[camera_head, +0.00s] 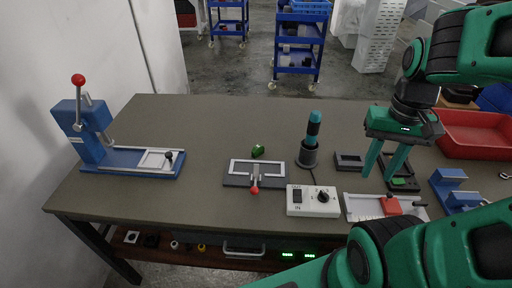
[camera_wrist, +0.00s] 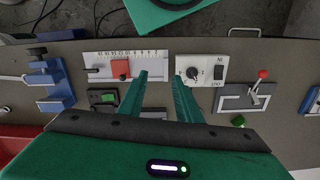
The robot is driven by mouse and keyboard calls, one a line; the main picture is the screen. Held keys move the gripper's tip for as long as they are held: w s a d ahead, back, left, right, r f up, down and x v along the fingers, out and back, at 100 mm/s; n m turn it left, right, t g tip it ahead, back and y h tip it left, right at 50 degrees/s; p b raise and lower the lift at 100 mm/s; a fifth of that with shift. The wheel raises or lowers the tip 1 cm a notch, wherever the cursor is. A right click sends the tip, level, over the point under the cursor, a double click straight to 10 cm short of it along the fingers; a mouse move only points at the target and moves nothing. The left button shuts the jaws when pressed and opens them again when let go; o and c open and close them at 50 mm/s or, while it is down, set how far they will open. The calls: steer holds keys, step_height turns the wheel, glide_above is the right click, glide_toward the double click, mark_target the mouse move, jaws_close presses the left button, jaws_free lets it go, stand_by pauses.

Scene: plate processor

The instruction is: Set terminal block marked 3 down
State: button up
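A small green block (camera_head: 258,151) lies on the table just behind a grey clamp fixture; it also shows in the wrist view (camera_wrist: 238,121). Another green block (camera_wrist: 109,98) sits in a dark holder at the left of the wrist view. No number is readable on either block, so I cannot tell which is marked 3. My gripper (camera_head: 377,178) points down over the right part of the table, fingers apart. In the wrist view my gripper (camera_wrist: 160,76) shows nothing between its fingertips.
A dark empty-looking tray (camera_head: 349,161), a white control box (camera_head: 312,201), a ruler plate with a red block (camera_head: 390,205) and a dark cylinder stand (camera_head: 307,157) surround my gripper. A blue press (camera_head: 82,130) stands at left, a red bin (camera_head: 475,134) at right. The table's back middle is clear.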

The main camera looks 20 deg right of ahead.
steer(key=o, duration=0.4)
steer(key=shift+s+a+r, duration=0.1)
steer(key=shift+s+r, duration=0.05)
steer(key=shift+s, duration=0.05)
steer(key=n+t+y, duration=0.2)
steer(key=n+t, duration=0.2)
steer(key=n, duration=0.7)
glide_above(258, 146)
steer(key=s+d, duration=0.1)
steer(key=s, duration=0.3)
step_height(258, 146, down, 8)
steer(key=x, duration=0.5)
steer(key=shift+w+d, duration=0.1)
steer(key=shift+d, duration=0.15)
steer(key=shift+w+x, duration=0.2)
steer(key=shift+x, duration=1.2)
steer(key=shift+w+x, duration=0.2)
steer(key=shift+x, duration=1.2)
